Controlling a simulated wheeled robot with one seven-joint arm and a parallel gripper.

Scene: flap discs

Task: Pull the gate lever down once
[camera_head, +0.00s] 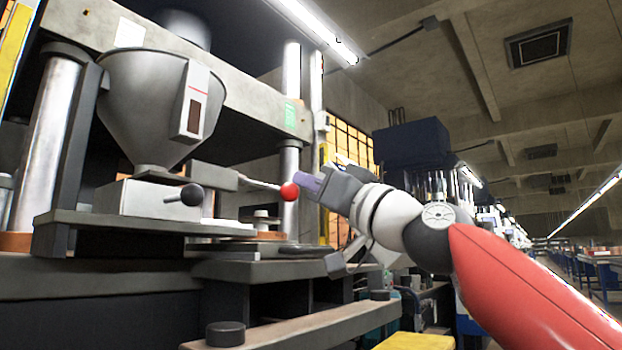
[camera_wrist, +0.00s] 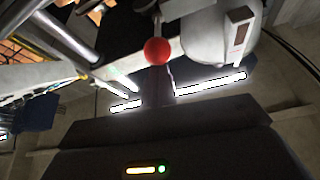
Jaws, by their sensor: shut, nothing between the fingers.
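A lever with a red ball knob (camera_head: 290,191) sticks out to the right from a grey block under the hopper; its thin rod is close to level, sloping slightly down toward the ball. The red ball also shows in the wrist view (camera_wrist: 158,50), above the dark gripper body. My gripper (camera_head: 306,183) is shut and empty, its purplish fingertips right beside the ball on its right. I cannot tell whether they touch it. The fingertips are not clear in the wrist view.
A grey cone hopper (camera_head: 155,95) stands above a white box (camera_head: 135,200). A second, short lever with a black knob (camera_head: 191,195) is on that box. Steel press columns (camera_head: 45,140) and a shelf edge (camera_head: 150,224) lie left of and below the red ball.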

